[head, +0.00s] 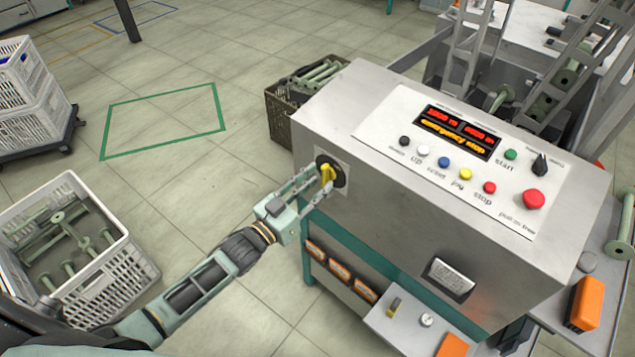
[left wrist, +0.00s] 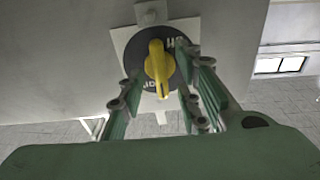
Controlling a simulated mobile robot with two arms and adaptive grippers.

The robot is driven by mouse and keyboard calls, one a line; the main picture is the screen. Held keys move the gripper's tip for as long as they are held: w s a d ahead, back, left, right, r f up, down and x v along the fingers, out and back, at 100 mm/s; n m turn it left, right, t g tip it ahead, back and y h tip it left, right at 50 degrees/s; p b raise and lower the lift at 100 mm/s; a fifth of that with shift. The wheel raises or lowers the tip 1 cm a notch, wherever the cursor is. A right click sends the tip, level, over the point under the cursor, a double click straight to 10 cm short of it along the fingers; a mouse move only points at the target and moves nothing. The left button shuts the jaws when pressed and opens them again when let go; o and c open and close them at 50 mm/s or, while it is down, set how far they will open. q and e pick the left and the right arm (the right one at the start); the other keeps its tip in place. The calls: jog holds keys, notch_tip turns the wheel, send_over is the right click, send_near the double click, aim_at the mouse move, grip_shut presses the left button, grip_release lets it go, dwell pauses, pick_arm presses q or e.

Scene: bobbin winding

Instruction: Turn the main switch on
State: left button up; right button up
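The main switch is a yellow handle (head: 326,174) on a black round plate (head: 339,171), on the near-left face of the grey machine cabinet (head: 400,215). In the left wrist view the yellow handle (left wrist: 158,67) stands close to upright on its black plate (left wrist: 146,45), slightly tilted; the plate's lettering is partly covered. My left gripper (head: 312,184) is at the switch, its fingers apart. In the left wrist view the fingers of my left gripper (left wrist: 160,98) lie on either side of the handle with visible gaps. My right gripper is not in view.
The control panel (head: 400,110) has coloured buttons, a red mushroom button (head: 534,199) and a lit display (head: 458,131) reading "Emergency stop". A shelf (head: 385,318) juts out below.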

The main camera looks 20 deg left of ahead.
pick_arm(q)
jog(key=v, duration=1.1)
jog(key=shift+s+f, duration=0.1)
jog(key=s+a+f+n+g+y, duration=0.1)
jog(key=s+a+f+g+y, duration=0.15)
jog(key=f, duration=0.75)
jog(key=s+a+f+n+g+y, duration=0.15)
jog(key=s+f, duration=0.25)
jog(key=f, duration=0.6)
jog(key=s+a+f+g+y, duration=0.2)
jog(key=s+f+g+y, duration=0.15)
jog(key=f, duration=0.65)
jog(key=s+d+f+g, duration=0.1)
jog(key=s+f+g, duration=0.2)
jog(key=s+f, duration=0.3)
jog(key=s+d+f+g, duration=0.2)
jog(key=s+f, duration=0.3)
jog(key=s, duration=0.9)
jog(key=s+d+f+g, duration=0.1)
jog(key=s+f+g, duration=0.2)
jog(key=s+f, duration=0.3)
jog(key=s, duration=0.4)
jog(key=shift+d+f+g, duration=0.2)
jog(key=shift+f+g, duration=0.15)
jog(key=shift+f, duration=0.05)
